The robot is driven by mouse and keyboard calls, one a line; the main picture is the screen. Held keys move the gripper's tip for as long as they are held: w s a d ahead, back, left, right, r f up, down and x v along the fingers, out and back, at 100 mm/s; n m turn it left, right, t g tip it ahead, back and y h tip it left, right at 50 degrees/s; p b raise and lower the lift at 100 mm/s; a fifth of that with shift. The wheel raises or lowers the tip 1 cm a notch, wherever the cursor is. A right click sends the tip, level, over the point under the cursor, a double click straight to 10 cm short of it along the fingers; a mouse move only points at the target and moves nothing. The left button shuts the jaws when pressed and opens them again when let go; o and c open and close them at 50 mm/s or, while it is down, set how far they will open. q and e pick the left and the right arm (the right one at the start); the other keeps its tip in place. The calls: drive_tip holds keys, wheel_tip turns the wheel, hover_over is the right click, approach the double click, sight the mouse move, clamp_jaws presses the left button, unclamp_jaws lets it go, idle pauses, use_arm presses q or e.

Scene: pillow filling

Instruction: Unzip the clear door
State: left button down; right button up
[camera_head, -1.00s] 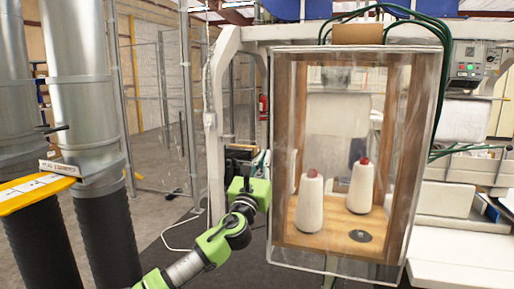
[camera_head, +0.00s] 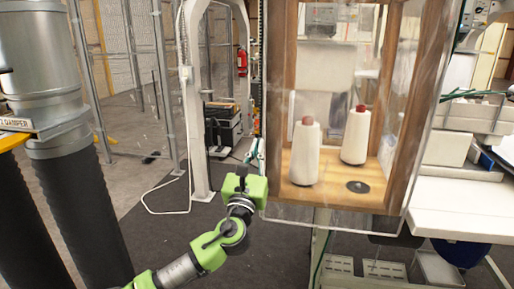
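The clear door (camera_head: 335,100) is a see-through sheet over the front of a wooden-framed cabinet (camera_head: 400,110). It looks closed, and I cannot make out a zipper or its pull. My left gripper (camera_head: 257,153) is at the end of the green arm, upright beside the lower left edge of the door. Its fingers are small and partly hidden by the wrist, so I cannot tell whether they touch the edge, hold anything, or are open. My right gripper is not in view.
Two white cones with red tops, one left (camera_head: 304,155) and one right (camera_head: 355,138), stand inside the cabinet near a dark disc (camera_head: 357,187). Silver and black ducts (camera_head: 60,110) stand at the left. A white machine table (camera_head: 465,210) is at the right. Dark floor lies left of my arm.

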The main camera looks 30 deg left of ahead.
use_arm(q)
drive_tip(key=c, duration=2.3)
unclamp_jaws()
drive_tip(key=v, duration=1.2)
